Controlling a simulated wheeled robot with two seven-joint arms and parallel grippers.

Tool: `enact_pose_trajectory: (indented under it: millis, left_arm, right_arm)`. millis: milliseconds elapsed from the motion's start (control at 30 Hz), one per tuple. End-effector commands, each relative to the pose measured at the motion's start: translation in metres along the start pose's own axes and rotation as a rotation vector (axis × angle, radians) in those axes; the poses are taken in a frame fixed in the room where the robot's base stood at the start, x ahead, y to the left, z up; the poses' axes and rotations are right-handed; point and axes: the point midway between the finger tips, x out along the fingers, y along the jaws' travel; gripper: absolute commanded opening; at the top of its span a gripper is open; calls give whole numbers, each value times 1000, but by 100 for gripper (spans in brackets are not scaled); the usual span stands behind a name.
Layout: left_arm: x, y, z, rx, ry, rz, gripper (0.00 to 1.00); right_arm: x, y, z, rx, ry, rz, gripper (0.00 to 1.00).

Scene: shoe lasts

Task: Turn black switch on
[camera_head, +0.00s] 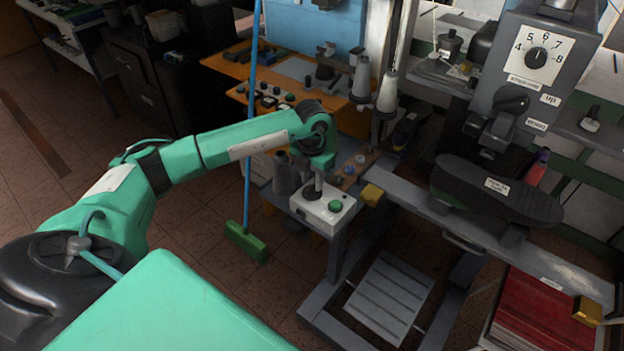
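A white control box (322,212) with a green button (335,206) stands near the middle, on the left end of the grey bench frame. A small black part, which looks like the black switch (312,194), shows on the box left of the green button. My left gripper (318,186) points down from the arm's end right over this black part. It seems to touch it or hover just above it; I cannot tell which. The fingers are too small and overlapped to show whether they are open. Whether the switch is on cannot be made out. My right gripper is out of view.
A grey machine with a numbered dial (537,58) and a black shoe last (495,192) stand at the right. Dark grey cones (286,175) stand just left of the box. A green broom (246,241) leans on the left. An orange table (330,108) lies behind.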

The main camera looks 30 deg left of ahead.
Motion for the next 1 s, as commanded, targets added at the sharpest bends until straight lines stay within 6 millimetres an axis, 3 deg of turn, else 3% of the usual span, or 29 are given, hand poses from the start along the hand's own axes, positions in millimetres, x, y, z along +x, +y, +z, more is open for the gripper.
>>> enact_pose_trajectory:
  millis: [200,500,667,1000]
  left_arm:
    - [18,0,0,-1,1,0,32]
    - [20,0,0,0,0,0,32]
    - [20,0,0,0,0,0,0]
    - [21,0,0,22,-1,0,0]
  right_arm:
    - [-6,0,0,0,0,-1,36]
    - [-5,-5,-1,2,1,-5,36]
    - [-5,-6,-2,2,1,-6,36]
    - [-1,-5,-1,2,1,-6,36]
